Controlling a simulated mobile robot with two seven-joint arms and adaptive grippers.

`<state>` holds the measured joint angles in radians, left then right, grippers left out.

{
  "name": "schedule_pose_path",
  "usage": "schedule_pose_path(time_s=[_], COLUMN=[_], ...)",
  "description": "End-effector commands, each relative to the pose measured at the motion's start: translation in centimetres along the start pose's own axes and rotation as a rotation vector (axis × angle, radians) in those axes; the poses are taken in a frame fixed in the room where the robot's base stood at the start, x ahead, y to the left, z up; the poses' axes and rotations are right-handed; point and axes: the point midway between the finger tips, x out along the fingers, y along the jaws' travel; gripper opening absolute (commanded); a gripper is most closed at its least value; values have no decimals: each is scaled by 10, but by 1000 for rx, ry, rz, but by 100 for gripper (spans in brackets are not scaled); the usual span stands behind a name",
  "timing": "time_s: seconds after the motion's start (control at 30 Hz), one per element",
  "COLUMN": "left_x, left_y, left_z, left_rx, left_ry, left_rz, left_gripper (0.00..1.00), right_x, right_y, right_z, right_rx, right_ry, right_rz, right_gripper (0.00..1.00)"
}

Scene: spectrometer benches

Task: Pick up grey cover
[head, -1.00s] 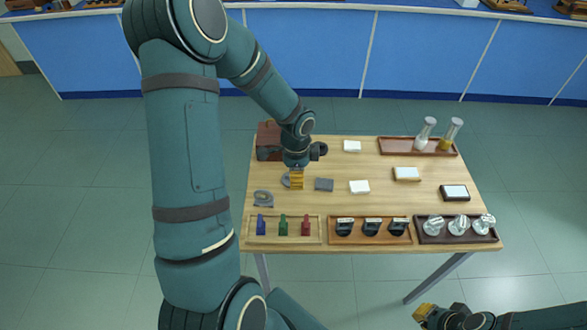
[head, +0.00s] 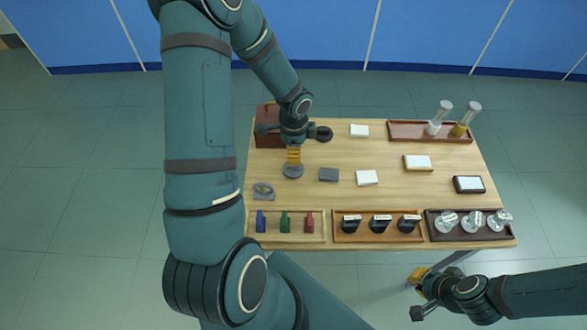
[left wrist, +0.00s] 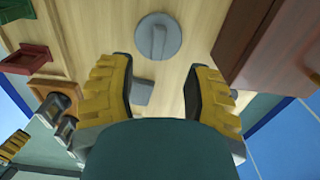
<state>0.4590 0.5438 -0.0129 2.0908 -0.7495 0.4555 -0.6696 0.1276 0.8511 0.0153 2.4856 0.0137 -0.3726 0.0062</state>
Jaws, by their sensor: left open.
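The grey cover (head: 292,171) looks like a round grey disc lying flat on the wooden table, left of the middle. In the left wrist view the cover (left wrist: 158,37) shows a raised bar across its top. My left gripper (head: 293,155) is above and close to the cover, over its far side in the head view. In the left wrist view the left gripper (left wrist: 163,88) has its yellow fingers wide apart with nothing between them. My right gripper (head: 417,275) is beyond the table's front edge at lower right; its jaw gap is unclear.
A grey block (head: 328,174) lies right of the cover, a grey ring-shaped piece (head: 263,191) to its front left. A brown box (head: 268,112) stands behind. Trays (head: 325,236) line the front edge; a tray with two cylinders (head: 395,132) is back right.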

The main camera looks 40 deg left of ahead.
Motion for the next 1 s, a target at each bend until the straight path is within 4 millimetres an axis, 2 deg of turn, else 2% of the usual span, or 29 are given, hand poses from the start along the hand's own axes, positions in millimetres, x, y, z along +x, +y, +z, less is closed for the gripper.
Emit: schedule_pose_path(time_s=[0.1, 0.27, 0.6, 0.9, 0.93, 1.0], left_x=[15, 23, 67, 71, 71, 71], left_y=[0, 0, 4, 3, 3, 3], left_z=[0, 0, 1, 1, 1, 1], left_rx=[-1, 0, 1, -1, -1, -1], left_ry=[0, 0, 0, 1, 1, 1], left_rz=[0, 0, 1, -1, -1, -1], left_gripper=[50, 50, 50, 50, 53, 29], right_x=[3, 4, 13, 13, 13, 13], right_y=[1, 1, 5, 5, 5, 5], right_z=[2, 2, 7, 7, 7, 7], right_rx=[-1, -2, -4, -5, -5, -5], right_ry=[-3, -5, -13, -14, -14, -14], right_rz=[0, -1, -2, -2, -2, -2], right_gripper=[0, 0, 0, 0, 0, 0])
